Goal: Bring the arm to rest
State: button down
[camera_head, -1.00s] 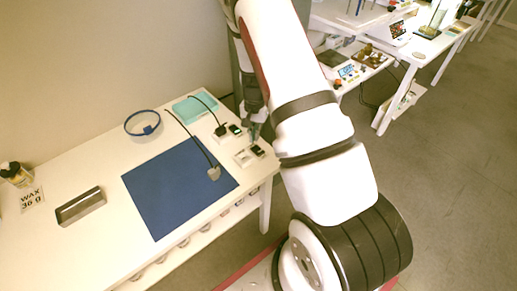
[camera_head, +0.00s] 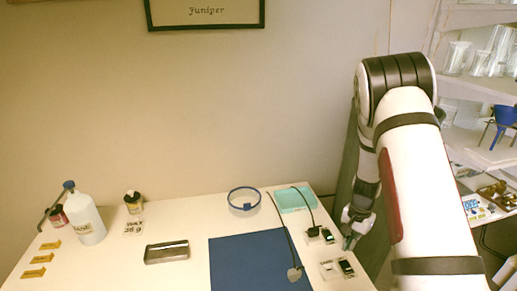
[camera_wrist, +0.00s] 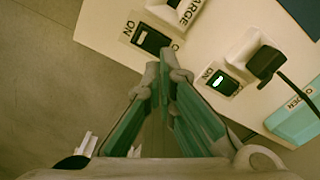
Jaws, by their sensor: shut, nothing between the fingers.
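My gripper (camera_head: 351,238) hangs at the right end of the white table, above the area of two small switch blocks, with my arm raised to the right. In the wrist view my gripper (camera_wrist: 168,78) has its green-lined fingers together at the tips, with nothing between them. The fingertips appear close to a black rocker switch (camera_wrist: 152,39) marked ON. A second switch (camera_wrist: 221,83) shows a green light. Whether the fingertips touch anything is unclear.
A metal tray (camera_head: 167,252) and white bottle (camera_head: 84,218) are farther left. Shelves (camera_head: 480,90) stand behind my arm.

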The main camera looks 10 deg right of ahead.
jog(key=s+a+r+n+t, duration=0.15)
jog(key=a+r, duration=0.25)
jog(key=r, duration=0.4)
jog(key=s+a+r+n+y, duration=0.15)
jog(key=a+r, duration=0.25)
jog(key=r, duration=0.4)
jog(key=s+a+r+n+t+h, duration=0.15)
jog(key=a+r, duration=0.25)
jog(key=r, duration=0.4)
jog(key=s+a+r+n, duration=0.2)
jog(key=s+r, duration=0.2)
jog(key=s, duration=0.2)
jog(key=s+a+r+n+t, duration=0.1)
jog(key=s+a+r+n, duration=0.1)
jog(key=s, duration=0.5)
jog(key=s+a+r+n+t, duration=0.1)
jog(key=s+a+r+n, duration=0.2)
jog(key=s+r, duration=0.3)
jog(key=shift+s+a+r, duration=0.2)
jog(key=shift+s+a, duration=0.15)
jog(key=shift+s, duration=0.05)
jog(key=shift+d, duration=0.35)
